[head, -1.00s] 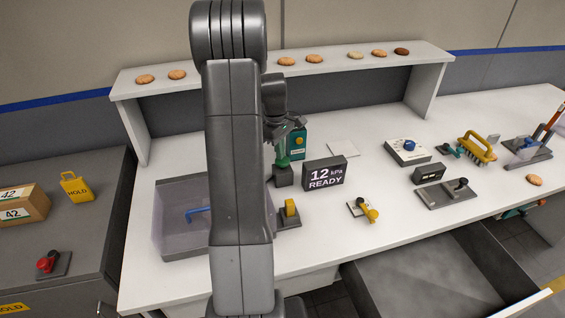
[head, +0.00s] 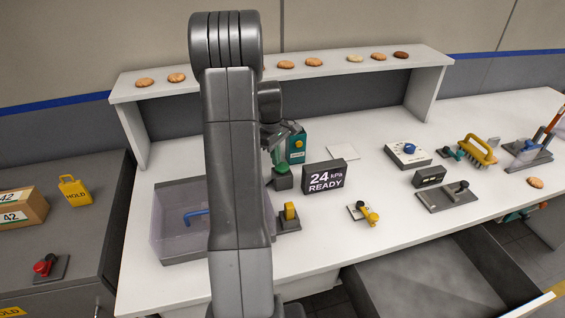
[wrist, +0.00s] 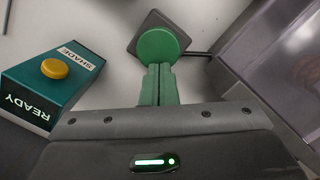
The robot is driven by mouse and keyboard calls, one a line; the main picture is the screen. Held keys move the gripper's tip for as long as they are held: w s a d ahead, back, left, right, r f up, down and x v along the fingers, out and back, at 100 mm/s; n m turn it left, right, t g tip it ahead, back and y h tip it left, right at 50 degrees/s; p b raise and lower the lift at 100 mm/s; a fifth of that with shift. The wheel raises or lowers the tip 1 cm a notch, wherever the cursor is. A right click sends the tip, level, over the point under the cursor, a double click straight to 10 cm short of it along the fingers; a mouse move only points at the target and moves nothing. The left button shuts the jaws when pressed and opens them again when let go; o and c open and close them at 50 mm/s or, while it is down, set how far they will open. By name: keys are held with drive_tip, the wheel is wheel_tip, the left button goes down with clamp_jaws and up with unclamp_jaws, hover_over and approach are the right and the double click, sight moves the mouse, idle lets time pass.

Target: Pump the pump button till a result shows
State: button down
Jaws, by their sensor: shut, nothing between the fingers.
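The pump button is a round green cap (wrist: 160,48) on a dark square base (head: 282,182). In the wrist view my gripper (wrist: 161,70) has its green fingers together, with their tips at the near edge of the cap. I cannot tell whether they touch it. In the head view the button's green top (head: 282,169) shows just under the gripper, which my arm partly hides.
A teal box with a yellow button (wrist: 55,68), marked SHADE and READY, stands close to the pump. A clear-walled tray (head: 180,257) is at left. A yellow lever block (head: 289,215) stands in front. A shelf with several biscuits (head: 220,84) runs behind.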

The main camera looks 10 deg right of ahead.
drive_tip(key=shift+w+a+r, duration=0.2)
drive_tip(key=shift+w+a, duration=0.3)
drive_tip(key=shift+w, duration=0.05)
wheel_tip(320, 180, up, 14)
drive_tip(key=a+b, duration=0.1)
drive_tip(key=b, duration=0.1)
drive_tip(key=shift+w+f, duration=0.15)
drive_tip(key=shift+w, duration=0.3)
wheel_tip(320, 180, down, 5)
drive_tip(key=s+d+p, duration=0.2)
drive_tip(key=p, duration=0.2)
drive_tip(key=shift+s+d+f, duration=0.15)
drive_tip(key=shift+s+d, duration=0.15)
